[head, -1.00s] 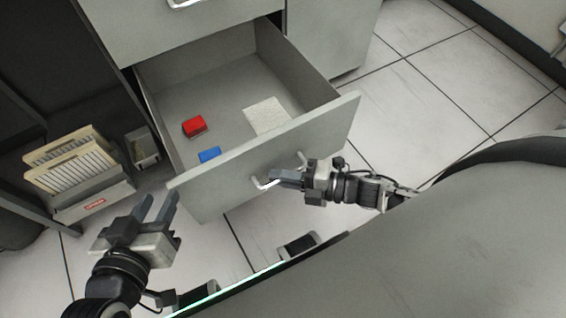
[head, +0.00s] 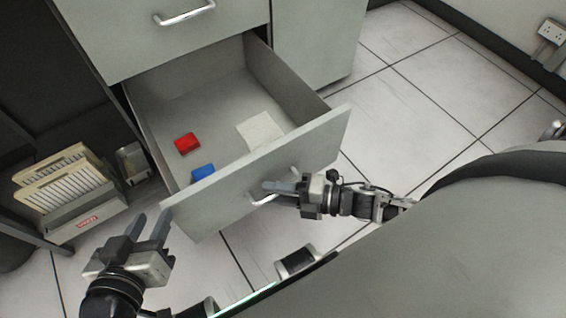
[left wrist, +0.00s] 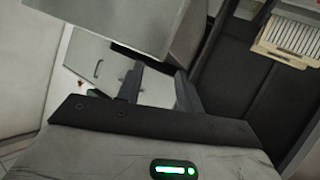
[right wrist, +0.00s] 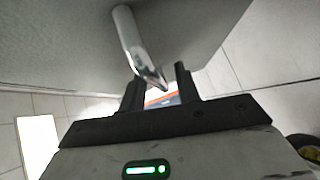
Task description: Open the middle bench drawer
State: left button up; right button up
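The open bench drawer (head: 270,160) is grey and pulled well out, below a closed drawer (head: 165,40). Its bar handle (head: 262,199) is on the front panel and also shows in the right wrist view (right wrist: 126,28). My right gripper (head: 268,187) is at this handle. In the right wrist view its fingers (right wrist: 160,82) are apart, with the handle's near end by the gap; whether they surround the bar is unclear. My left gripper (head: 150,222) is open and empty, left of the drawer's front corner. It is also open in the left wrist view (left wrist: 158,85).
A red block (head: 187,142), a blue block (head: 203,172) and a pale paper square (head: 262,131) lie in the drawer. A card rack (head: 70,190) stands at left beside a small box (head: 132,162). The tiled floor (head: 420,110) at right is clear.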

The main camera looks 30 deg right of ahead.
pick_arm(q)
jog(key=shift+r, duration=0.1)
pick_arm(e)
jog(key=shift+s, duration=0.1)
